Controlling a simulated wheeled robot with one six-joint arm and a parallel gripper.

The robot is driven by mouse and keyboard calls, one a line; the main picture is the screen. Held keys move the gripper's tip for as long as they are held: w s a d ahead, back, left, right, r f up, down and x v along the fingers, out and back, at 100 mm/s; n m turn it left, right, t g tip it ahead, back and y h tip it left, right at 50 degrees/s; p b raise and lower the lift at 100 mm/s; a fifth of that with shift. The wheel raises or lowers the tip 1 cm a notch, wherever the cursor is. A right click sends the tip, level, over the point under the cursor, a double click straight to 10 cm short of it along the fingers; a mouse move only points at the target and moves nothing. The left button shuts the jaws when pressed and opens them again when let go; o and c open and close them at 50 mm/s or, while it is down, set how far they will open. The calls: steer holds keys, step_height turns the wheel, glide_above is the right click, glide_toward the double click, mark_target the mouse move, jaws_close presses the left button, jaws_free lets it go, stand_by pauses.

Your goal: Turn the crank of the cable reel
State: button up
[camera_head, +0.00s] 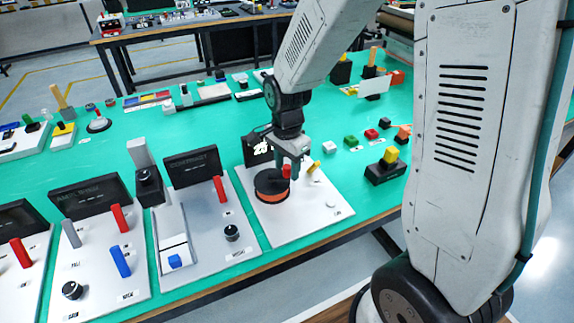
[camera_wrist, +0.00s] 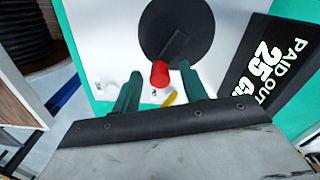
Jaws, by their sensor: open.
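The cable reel (camera_head: 272,185) is a black disc with an orange rim beneath, on a white board on the green table. In the wrist view the black disc (camera_wrist: 178,25) shows at the top. Its crank has a dark arm and an upright red knob (camera_wrist: 160,74). My gripper (camera_wrist: 157,82) is open, with one green finger on each side of the red knob and visible gaps between. In the head view my gripper (camera_head: 290,162) points down over the reel and hides part of it; the red knob (camera_head: 286,171) shows just below it.
A black display (camera_wrist: 270,70) reading "PAID OUT 25 cm" stands beside the reel. A yellow lever (camera_head: 314,167) stands close to the right of the gripper. A contrast panel (camera_head: 192,168) with a red lever (camera_head: 220,189) stands to the left. Small coloured blocks lie to the right.

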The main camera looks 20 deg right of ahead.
mark_target(286, 185)
jaws_close()
steer(key=shift+s+a+m, duration=0.2)
steer(key=shift+m, duration=0.6)
steer(key=shift+s+a+m, duration=0.15)
steer(key=shift+s+m, duration=0.1)
steer(key=shift+m, duration=0.55)
steer(key=shift+s+a+m, duration=0.2)
steer(key=shift+m, duration=0.6)
jaws_free()
step_height(286, 185, up, 8)
steer(key=shift+f, duration=0.15)
